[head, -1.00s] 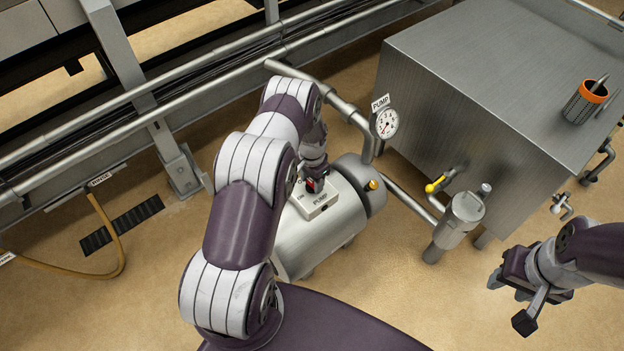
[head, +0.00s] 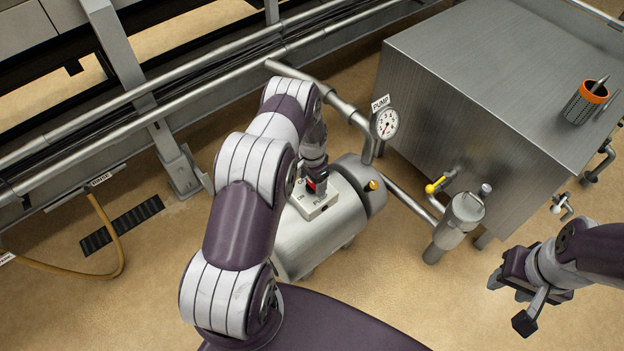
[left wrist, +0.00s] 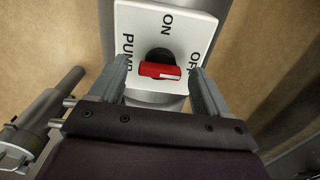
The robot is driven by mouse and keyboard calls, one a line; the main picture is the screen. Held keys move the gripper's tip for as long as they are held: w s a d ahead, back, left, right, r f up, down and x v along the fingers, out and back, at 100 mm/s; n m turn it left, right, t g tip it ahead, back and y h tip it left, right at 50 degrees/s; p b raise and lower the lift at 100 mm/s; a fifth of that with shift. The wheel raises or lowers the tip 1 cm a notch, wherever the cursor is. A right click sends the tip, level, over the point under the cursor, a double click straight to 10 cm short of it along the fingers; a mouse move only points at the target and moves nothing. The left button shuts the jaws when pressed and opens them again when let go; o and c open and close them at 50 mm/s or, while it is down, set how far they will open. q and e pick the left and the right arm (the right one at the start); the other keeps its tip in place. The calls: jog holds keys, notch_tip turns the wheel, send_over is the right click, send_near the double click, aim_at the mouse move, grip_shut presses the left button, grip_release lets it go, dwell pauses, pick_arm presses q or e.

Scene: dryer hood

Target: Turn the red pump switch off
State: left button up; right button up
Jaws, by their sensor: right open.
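The red pump switch (left wrist: 160,70) sits on a white plate (left wrist: 190,22) marked ON, OFF and PUMP. In the left wrist view its handle lies crosswise, with its right end on the OFF side. My left gripper (left wrist: 162,78) is open, one finger on each side of the handle, with small gaps visible. In the head view my left gripper (head: 316,178) reaches down onto the switch plate (head: 317,203), and its wrist hides much of the switch. My right gripper (head: 510,300) is open and empty at the lower right.
The plate tops a steel pump cylinder (head: 308,240). Beside it are a pressure gauge (head: 386,123), pipes with a yellow valve handle (head: 435,186), and a large metal box (head: 480,90) bearing an orange-rimmed cup (head: 585,100). Floor is clear between the pump and my right gripper.

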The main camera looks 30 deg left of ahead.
aim_at(312, 183)
pick_arm(q)
notch_tip(312, 183, up, 13)
jog(key=p, duration=0.3)
jog(key=shift+f, duration=0.15)
dwell(0.3)
jog(key=s+d+r+n, duration=0.2)
jog(key=s+d+r, duration=0.4)
jog(key=s+r, duration=0.4)
jog(key=s+d+r+n, duration=0.3)
jog(key=s+d+r, duration=0.3)
jog(key=s+r, duration=0.4)
notch_tip(312, 183, up, 23)
jog(key=t+p, duration=0.1)
jog(key=p, duration=2.2)
